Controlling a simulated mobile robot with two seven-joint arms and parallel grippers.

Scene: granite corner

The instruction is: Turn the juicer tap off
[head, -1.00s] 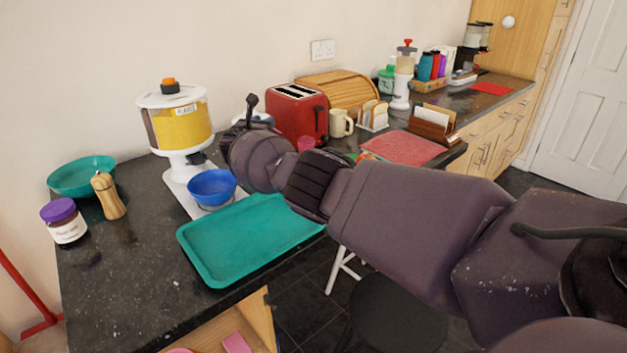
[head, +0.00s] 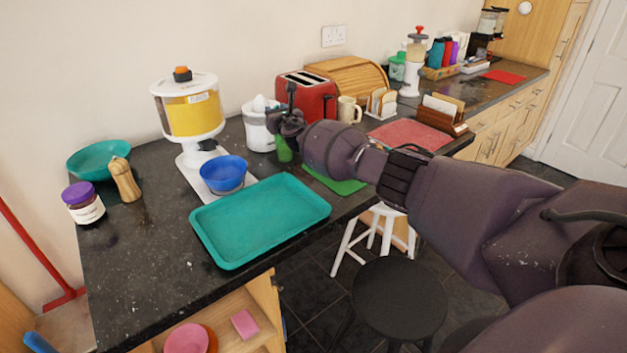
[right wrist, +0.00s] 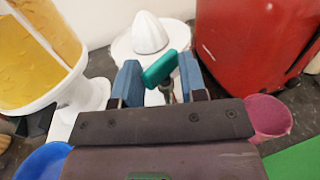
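The juicer (head: 258,132) is white with a cone on top and stands on the counter left of the red toaster. In the right wrist view the juicer (right wrist: 150,36) is just ahead of my right gripper (right wrist: 160,82). Its teal-green tap handle (right wrist: 161,66) lies slantwise between the two blue finger pads, with its right end close to the right pad. Contact cannot be told. The fingers are apart. In the head view my right gripper (head: 284,122) is in front of the juicer's right side and hides its tap. My left gripper is not in view.
A cereal dispenser (head: 189,110) and blue bowl (head: 223,174) stand left of the juicer. The red toaster (head: 307,95) is close behind my gripper. A pink cup (right wrist: 269,116) is close on the right. A teal tray (head: 262,222) lies in front.

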